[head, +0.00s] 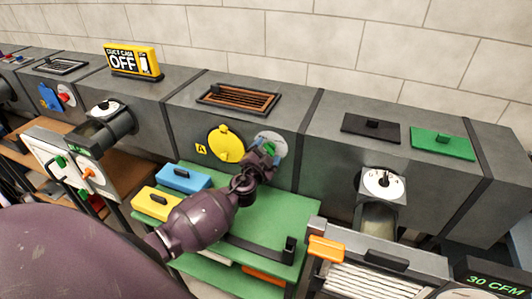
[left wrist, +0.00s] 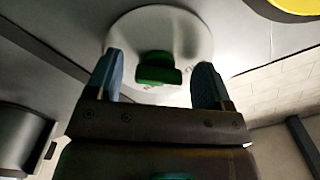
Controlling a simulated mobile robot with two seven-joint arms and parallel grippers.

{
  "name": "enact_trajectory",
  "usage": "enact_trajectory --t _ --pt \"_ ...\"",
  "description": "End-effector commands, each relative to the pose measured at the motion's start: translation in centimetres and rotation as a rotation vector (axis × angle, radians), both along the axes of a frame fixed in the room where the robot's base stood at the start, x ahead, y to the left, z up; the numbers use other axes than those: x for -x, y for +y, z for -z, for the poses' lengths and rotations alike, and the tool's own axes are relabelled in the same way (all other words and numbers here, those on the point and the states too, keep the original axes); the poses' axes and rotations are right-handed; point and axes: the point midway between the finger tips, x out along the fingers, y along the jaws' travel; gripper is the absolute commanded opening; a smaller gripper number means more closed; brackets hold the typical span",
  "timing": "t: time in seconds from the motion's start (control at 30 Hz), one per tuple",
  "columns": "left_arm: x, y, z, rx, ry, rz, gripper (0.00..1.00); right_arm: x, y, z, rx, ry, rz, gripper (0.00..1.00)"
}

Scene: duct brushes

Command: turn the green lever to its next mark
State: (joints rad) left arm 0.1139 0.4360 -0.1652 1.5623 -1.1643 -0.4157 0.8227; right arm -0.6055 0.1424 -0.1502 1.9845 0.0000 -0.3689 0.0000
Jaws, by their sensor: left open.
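The green lever (left wrist: 158,74) sits on a round white dial plate (left wrist: 160,28) on the grey duct's front face. In the left wrist view my left gripper (left wrist: 160,80) is open, with one blue fingertip on each side of the lever and a gap on both sides. In the head view my left gripper (head: 266,148) is in front of the white dial (head: 271,137) and covers much of it. The dial's marks are mostly hidden or too dark to read. My right gripper is in neither view.
A yellow round cover (head: 226,144) is left of the dial. A green cart (head: 280,212) below carries a blue box (head: 183,177) and a yellow box (head: 157,203). A filter unit (head: 375,262) stands at right.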

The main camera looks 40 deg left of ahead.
Motion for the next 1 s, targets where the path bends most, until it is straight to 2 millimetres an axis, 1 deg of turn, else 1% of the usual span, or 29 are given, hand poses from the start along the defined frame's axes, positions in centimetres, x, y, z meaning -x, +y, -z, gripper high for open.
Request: enact_trajectory --t 0.07,0.1,0.27,0.4,0.43,0.77,1.0 --pt "0.0 0.0 0.0 0.000 0.000 0.000 0.74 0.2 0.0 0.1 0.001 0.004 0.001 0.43" --pt "0.0 0.0 0.0 0.000 0.000 0.000 0.73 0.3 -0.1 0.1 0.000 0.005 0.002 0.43" --pt "0.0 0.0 0.0 0.000 0.000 0.000 0.48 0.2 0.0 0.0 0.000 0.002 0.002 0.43" --pt "0.0 0.0 0.0 0.000 0.000 0.000 0.27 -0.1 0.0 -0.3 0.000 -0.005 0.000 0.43" --pt "0.0 0.0 0.0 0.000 0.000 0.000 0.25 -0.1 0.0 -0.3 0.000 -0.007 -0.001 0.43" --pt "0.0 0.0 0.0 -0.053 0.013 0.000 0.25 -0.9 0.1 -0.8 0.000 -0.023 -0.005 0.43" --pt "0.1 0.1 -0.1 -0.202 0.049 0.000 0.25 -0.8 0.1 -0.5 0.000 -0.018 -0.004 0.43"
